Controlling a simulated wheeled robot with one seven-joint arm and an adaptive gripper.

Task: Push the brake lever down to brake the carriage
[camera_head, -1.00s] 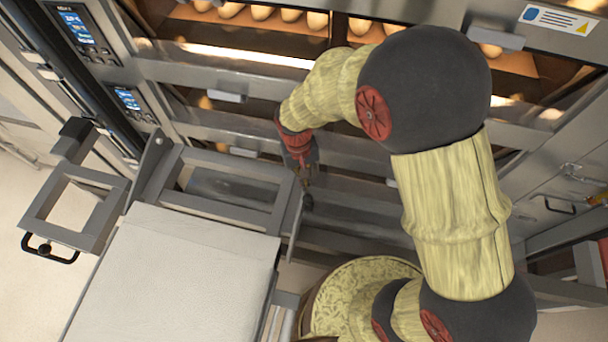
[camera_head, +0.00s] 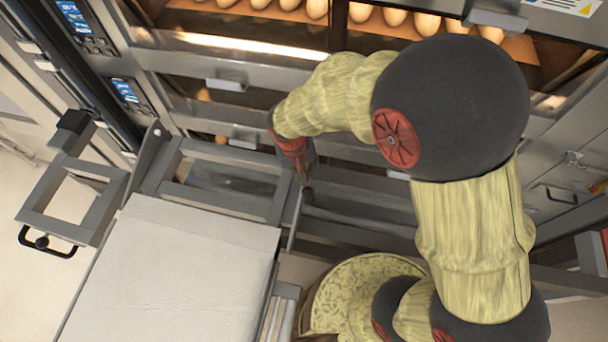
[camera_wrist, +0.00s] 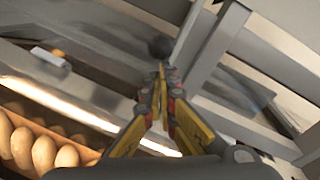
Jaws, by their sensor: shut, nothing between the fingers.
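A dark round knob (camera_head: 308,197), apparently the end of the brake lever, is at the right side of the carriage (camera_head: 222,155). The same knob shows in the wrist view (camera_wrist: 160,47), just beyond my fingertips. The lever's shaft is not clearly visible. My gripper (camera_head: 304,183) points down at the knob from the oven side. In the wrist view my gripper (camera_wrist: 160,70) has its yellow fingers shut together, with nothing between them. The tips are very close to the knob; I cannot tell whether they touch it.
A white cloth bed (camera_head: 170,270) covers the carriage, left of my arm. A side frame with a black handle (camera_head: 45,243) stands at far left. The deck ovens with control panels (camera_head: 82,20) and bread loaves (camera_head: 395,18) rise behind. Oven handles (camera_head: 230,85) stick out.

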